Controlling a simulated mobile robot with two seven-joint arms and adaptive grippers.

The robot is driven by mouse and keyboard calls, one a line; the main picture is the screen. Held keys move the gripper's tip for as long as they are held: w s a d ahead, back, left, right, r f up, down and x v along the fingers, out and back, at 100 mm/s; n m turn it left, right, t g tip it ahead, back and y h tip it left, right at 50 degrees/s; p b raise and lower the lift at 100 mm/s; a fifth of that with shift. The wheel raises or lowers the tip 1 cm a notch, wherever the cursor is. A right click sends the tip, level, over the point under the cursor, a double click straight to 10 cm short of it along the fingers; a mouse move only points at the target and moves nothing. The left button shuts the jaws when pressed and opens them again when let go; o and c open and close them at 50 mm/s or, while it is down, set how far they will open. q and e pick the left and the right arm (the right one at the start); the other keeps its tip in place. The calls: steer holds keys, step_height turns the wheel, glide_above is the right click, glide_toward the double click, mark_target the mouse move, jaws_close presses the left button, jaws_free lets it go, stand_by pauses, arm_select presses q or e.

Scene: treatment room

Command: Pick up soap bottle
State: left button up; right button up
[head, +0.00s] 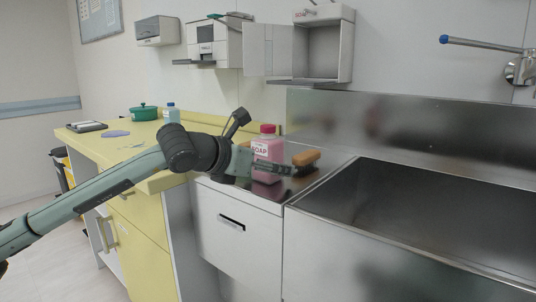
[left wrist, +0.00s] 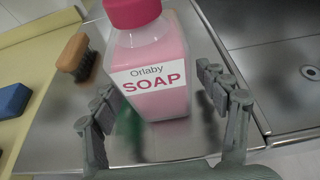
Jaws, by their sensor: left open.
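The soap bottle (head: 267,149) is pink with a dark red cap and stands upright on the steel counter beside the sink. In the left wrist view the bottle (left wrist: 150,75) shows its white label reading "Orlaby SOAP". My left gripper (head: 262,168) is at the bottle, its fingers partly in front of its lower part in the head view. In the left wrist view the left gripper (left wrist: 160,105) is open, with one finger on each side of the bottle's lower part. I cannot tell whether either finger touches it. My right gripper is not in view.
A brown brush (head: 306,158) lies right of the bottle. A steel sink (head: 430,215) is to the right. A blue block (left wrist: 12,100) lies on the yellow counter (head: 80,138). An open wall dispenser (head: 325,45) hangs above.

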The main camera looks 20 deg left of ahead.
mark_target(268, 147)
arm_select(q)
steer(key=c, duration=1.6)
steer(key=shift+r, duration=0.1)
steer(key=shift+w+r, duration=0.1)
steer(key=shift+r, duration=0.4)
step_height(268, 147, up, 3)
steer(key=shift+f, duration=0.15)
steer(key=w+a+r, duration=0.3)
steer(key=a+r, duration=0.4)
steer(key=a, duration=0.4)
